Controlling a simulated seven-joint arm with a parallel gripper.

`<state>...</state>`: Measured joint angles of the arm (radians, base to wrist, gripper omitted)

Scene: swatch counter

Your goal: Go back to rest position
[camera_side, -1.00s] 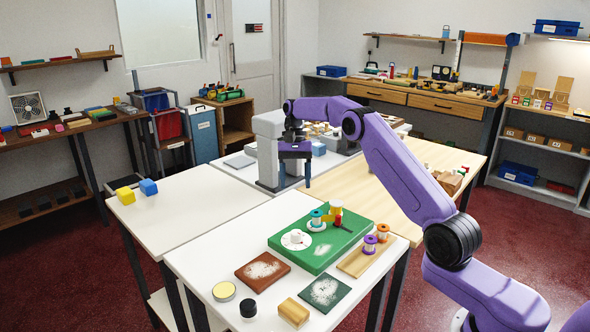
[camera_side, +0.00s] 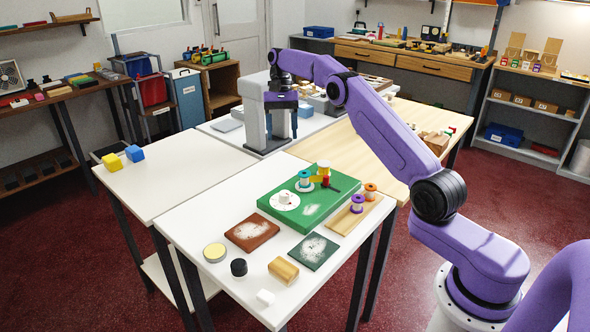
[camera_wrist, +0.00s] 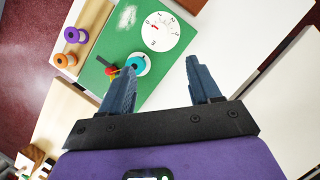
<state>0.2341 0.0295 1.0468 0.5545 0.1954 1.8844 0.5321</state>
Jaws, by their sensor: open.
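My gripper (camera_side: 282,118) is raised in the side view, beside a grey upright stand behind the green board. In the wrist view my gripper (camera_wrist: 160,85) shows two dark blue fingers spread apart with nothing between them. The green board (camera_side: 310,212) lies on the white table below and in front of it. It holds a white dial (camera_side: 284,202), a teal spool (camera_side: 304,181) and a small red-handled item (camera_side: 327,182). In the wrist view the teal spool (camera_wrist: 138,65) appears near the left fingertip, though the gripper seems well above the board.
A grey stand (camera_side: 256,115) rises close to my gripper. A wooden tray (camera_side: 345,219) holds purple and orange spools. Red-brown (camera_side: 251,231) and dark green (camera_side: 313,251) patches lie in front. The left white table is mostly clear.

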